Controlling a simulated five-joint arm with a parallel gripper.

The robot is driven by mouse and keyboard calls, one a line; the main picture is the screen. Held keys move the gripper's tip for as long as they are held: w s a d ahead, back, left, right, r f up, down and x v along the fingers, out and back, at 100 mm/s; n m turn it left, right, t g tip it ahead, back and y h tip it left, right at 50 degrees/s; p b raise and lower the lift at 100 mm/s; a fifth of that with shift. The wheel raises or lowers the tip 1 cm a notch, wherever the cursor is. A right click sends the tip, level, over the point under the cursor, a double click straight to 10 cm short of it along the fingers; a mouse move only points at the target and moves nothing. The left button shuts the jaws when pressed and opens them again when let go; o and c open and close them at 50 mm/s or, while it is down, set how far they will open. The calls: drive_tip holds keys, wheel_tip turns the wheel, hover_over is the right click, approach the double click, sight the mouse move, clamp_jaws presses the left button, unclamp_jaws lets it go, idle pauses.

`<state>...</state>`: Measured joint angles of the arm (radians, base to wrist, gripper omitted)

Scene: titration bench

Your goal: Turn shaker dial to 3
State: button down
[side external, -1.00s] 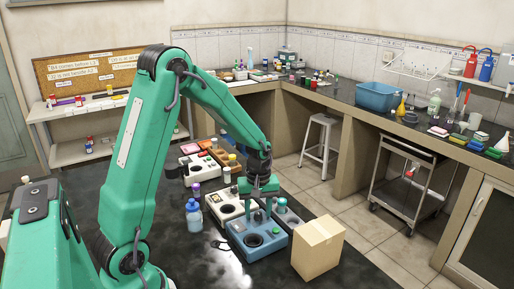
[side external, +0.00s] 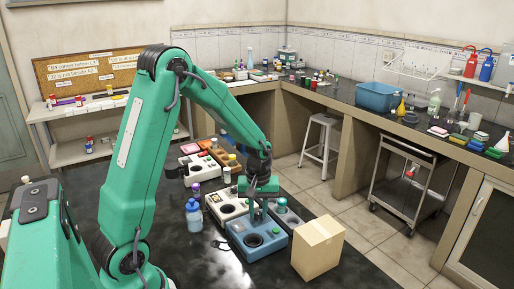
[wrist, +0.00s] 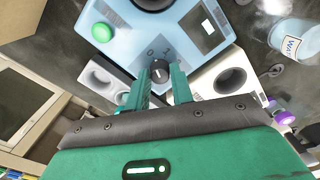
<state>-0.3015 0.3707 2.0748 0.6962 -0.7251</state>
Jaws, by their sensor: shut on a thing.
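The blue device (side external: 262,250), apparently the shaker, sits on the dark bench. It has a round black well on top. It also fills the top of the wrist view (wrist: 200,28), with a green button (wrist: 102,32) at its left. My gripper (wrist: 161,78) points down at the device's edge and is shut on the small black dial (wrist: 160,70), one finger on each side. My gripper (side external: 256,215) hides the dial in the side view.
A cardboard box (side external: 318,248) stands close at the right front. A blue bottle (side external: 193,217) with a purple-capped one stands left. The bench front is clear.

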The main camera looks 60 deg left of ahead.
sight(258, 212)
drive_tip(key=m, duration=2)
drive_tip(key=shift+m, duration=0.3)
drive_tip(key=m, duration=0.6)
drive_tip(key=c, duration=1.2)
unclamp_jaws()
drive_tip(key=shift+r, duration=0.1)
drive_tip(key=shift+r, duration=3.85)
